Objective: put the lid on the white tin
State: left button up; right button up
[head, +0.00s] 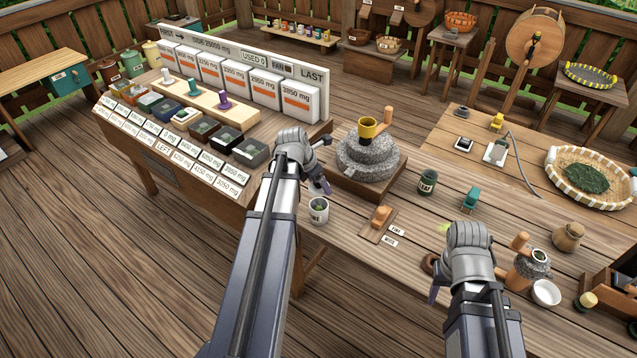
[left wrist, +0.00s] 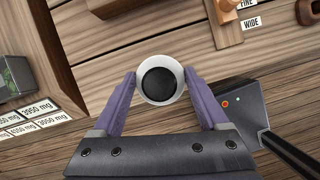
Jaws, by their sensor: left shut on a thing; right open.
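The white tin (head: 318,213) is a small upright cup with a label on its side, at the front edge of the table. My left gripper (head: 318,190) is over it, with its purple fingers near its top. In the left wrist view the fingertips of my left gripper (left wrist: 160,83) press on opposite sides of a white round rim with a dark middle, which looks like the white tin (left wrist: 143,92) from above. I cannot make out a separate lid with certainty. My right gripper (head: 437,284) is open near the front edge; its hand hides most of the fingers.
A dark jar (head: 428,182) and teal object (head: 471,198) stand farther right. A white dish (head: 545,292) is beyond my right gripper.

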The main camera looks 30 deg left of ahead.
pick_arm(q)
jog(key=shift+f+b, duration=2.7)
jog(key=shift+f, duration=0.2)
jog(key=shift+f, duration=0.15)
jog(key=o, duration=1.2)
jog(key=shift+o, duration=0.2)
jog(key=shift+r+p, duration=3.4)
jog(key=shift+r, duration=0.2)
jog(key=shift+f, duration=0.1)
jog(key=shift+c, duration=0.4)
